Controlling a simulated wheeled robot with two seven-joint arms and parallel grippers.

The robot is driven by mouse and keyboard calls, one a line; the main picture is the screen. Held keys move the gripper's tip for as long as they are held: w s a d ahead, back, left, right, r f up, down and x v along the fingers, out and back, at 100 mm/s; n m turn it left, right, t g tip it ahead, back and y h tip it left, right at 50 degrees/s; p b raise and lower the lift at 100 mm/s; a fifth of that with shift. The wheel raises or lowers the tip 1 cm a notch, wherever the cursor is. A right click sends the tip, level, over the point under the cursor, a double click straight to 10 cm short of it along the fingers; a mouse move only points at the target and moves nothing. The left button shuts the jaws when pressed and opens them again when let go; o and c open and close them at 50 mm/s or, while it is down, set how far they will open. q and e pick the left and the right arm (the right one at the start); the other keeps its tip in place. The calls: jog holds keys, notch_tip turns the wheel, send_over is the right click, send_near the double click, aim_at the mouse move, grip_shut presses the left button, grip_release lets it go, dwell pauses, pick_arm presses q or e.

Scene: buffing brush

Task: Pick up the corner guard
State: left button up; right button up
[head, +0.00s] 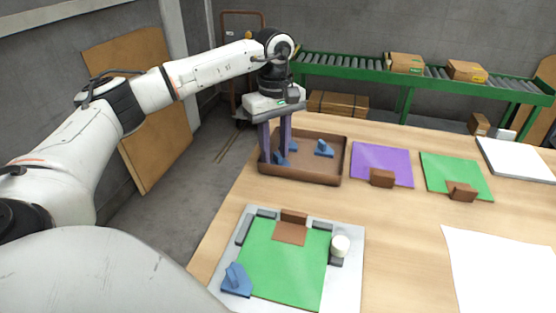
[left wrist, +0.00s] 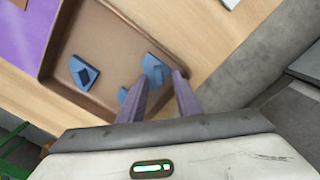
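The corner guards are small blue pieces, each with an upright tab. In the head view, one (head: 324,148) lies in the right part of a brown tray (head: 344,165), and two others, one of them here (head: 280,159), are near my left gripper (head: 276,160). Another corner guard (head: 236,281) sits at the near left corner of a green panel. My left gripper points down into the tray, its purple fingers apart. In the left wrist view, a corner guard (left wrist: 153,70) shows between and beyond the fingertips (left wrist: 160,77); contact cannot be told. Another guard (left wrist: 123,95) is partly hidden by a finger.
The green panel (head: 280,270) lies on a grey board with dark blocks, a brown block (head: 291,233) and a white cylinder (head: 340,245). Purple (head: 375,160) and green (head: 450,172) sheets with brown blocks lie right of the tray. The tray walls surround my fingers.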

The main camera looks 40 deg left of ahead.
pick_arm(q)
grip_shut()
jog(key=shift+r, duration=0.1)
